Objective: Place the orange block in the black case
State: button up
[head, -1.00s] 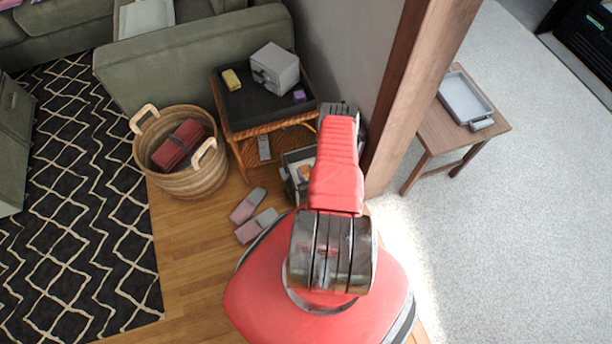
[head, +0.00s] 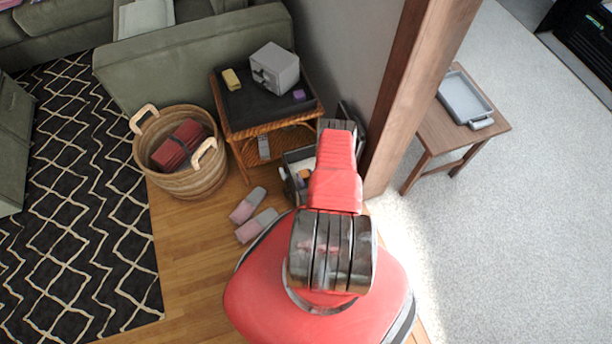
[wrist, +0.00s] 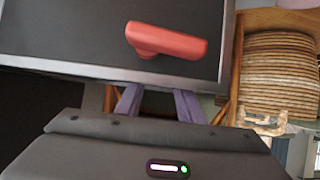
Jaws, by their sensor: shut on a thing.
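The black case (head: 287,180) stands open on the floor beside the side table, with a dark raised part like its lid (head: 352,118) behind my arm. A small orange thing, likely the orange block (head: 304,174), shows inside the case, partly covered by my arm. In the wrist view a dark panel with a grey edge (wrist: 60,45), likely the lid, carries a red T-shaped piece (wrist: 165,40). My gripper (wrist: 158,98) has its two fingers at the panel's edge and appears shut on it; the grip itself is unclear. In the head view my arm hides the fingers.
The side table (head: 240,105) holds a yellow block (head: 231,79), a grey box (head: 275,69) and a purple block (head: 299,94). A wicker basket (head: 185,185) and two pink-grey blocks (head: 248,204) are on the floor. A wooden post (head: 410,90) stands close right of the case.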

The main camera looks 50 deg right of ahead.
jog(key=shift+f, duration=0.3)
jog(key=o, duration=1.1)
jog(key=shift+c, duration=0.2)
jog(key=shift+r, duration=0.1)
jog(key=shift+r, duration=0.4)
jog(key=shift+s+a+r, duration=0.1)
jog(key=shift+s+r, duration=0.05)
jog(key=shift+r, duration=0.05)
jog(key=v, duration=1.1)
jog(key=shift+s+a, duration=0.2)
jog(key=shift+s, duration=0.1)
